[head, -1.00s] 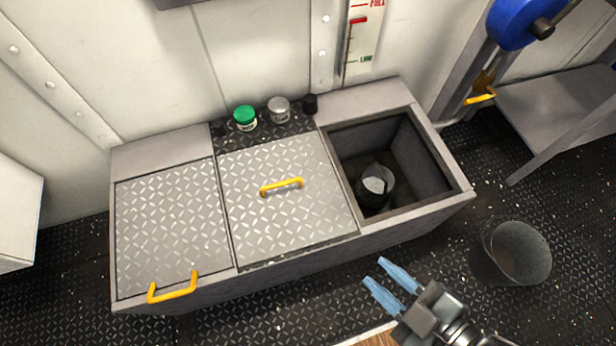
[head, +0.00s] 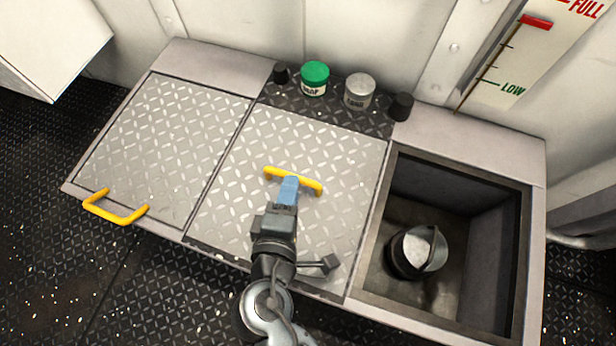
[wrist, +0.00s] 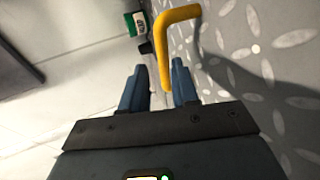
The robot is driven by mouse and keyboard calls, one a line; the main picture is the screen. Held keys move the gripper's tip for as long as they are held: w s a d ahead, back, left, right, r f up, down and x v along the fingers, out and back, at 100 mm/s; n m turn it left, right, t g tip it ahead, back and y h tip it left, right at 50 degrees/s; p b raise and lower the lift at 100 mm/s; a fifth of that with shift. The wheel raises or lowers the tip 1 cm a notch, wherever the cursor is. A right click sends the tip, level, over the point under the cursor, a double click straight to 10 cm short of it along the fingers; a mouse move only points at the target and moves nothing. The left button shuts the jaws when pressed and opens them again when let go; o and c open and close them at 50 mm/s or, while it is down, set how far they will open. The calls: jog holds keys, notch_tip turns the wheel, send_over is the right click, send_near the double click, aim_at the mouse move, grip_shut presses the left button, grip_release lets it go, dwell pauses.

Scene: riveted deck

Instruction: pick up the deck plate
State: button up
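The deck plate (head: 240,205) is a grey diamond-tread lid with a yellow bar handle (head: 308,184). It lies flat in the middle of the long bench, between another plate and an open well. My gripper (head: 289,184) is over the plate with its blue fingertips at the handle, covering part of it in the head view. In the wrist view my gripper (wrist: 159,66) is open, with a gap between the fingers. The handle (wrist: 161,38) shows just past the tips, in line with the gap. I cannot tell whether the fingers touch it.
A second plate (head: 165,130) with a yellow handle (head: 115,212) lies at the left. The open well (head: 455,290) at the right holds a dark can with a grey lid (head: 418,252). A green-lidded jar (head: 314,80), a grey tin (head: 359,92) and black knobs stand behind the plate.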

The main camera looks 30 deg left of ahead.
aim_at(294, 170)
jog(key=b+x, duration=0.2)
jog(key=x, duration=0.4)
jog(key=shift+w+a+f, duration=0.2)
jog(key=shift+a+f, duration=0.1)
grip_shut()
dwell(1.0)
jog(key=shift+r, duration=0.15)
